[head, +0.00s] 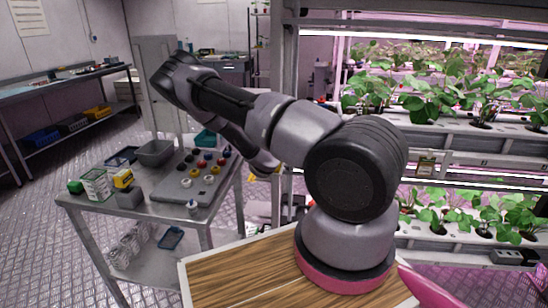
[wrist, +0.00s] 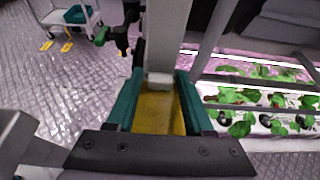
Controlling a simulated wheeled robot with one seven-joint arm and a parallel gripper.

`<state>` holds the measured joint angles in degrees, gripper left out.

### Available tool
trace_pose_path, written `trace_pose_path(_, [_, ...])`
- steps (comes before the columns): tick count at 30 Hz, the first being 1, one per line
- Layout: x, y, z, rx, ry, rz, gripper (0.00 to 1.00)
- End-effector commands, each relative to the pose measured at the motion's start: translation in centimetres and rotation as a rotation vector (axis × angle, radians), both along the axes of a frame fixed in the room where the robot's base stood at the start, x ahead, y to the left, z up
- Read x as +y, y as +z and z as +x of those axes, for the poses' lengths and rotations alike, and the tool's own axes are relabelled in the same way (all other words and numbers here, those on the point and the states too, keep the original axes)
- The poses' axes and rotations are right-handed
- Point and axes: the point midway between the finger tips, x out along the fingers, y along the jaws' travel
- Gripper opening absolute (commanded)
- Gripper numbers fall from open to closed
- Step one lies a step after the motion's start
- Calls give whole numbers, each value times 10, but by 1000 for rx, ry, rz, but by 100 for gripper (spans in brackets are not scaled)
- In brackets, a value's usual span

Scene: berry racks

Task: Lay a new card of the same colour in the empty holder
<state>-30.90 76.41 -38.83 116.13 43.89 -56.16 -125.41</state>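In the wrist view, the two teal fingers of my gripper (wrist: 158,100) stand on either side of a flat yellow piece (wrist: 157,112), which looks like a yellow card held between them. A pale grey block (wrist: 160,80) shows at its far end. A small holder with a pale card (head: 427,163) is on the upper rack edge. A dark grey holder (head: 508,257) is on the lower rack edge; I cannot tell whether it is empty.
A metal trolley (head: 150,215) at left carries a grey tray (head: 185,197) of several coloured round pieces, a grey bin (head: 155,152), a yellow box (head: 123,179) and a green item (head: 75,187). Plants (head: 440,95) fill the racks at right. A wooden top (head: 235,280) lies in front.

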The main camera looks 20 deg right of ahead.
Motion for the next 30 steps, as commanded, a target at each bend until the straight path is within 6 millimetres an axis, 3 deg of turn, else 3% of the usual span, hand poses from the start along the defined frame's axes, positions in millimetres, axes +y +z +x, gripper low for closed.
trace_pose_path(14, [6, 4, -8, 1, 2, -1, 68])
trace_pose_path(30, [57, 42, -84, 0, 2, -2, 68])
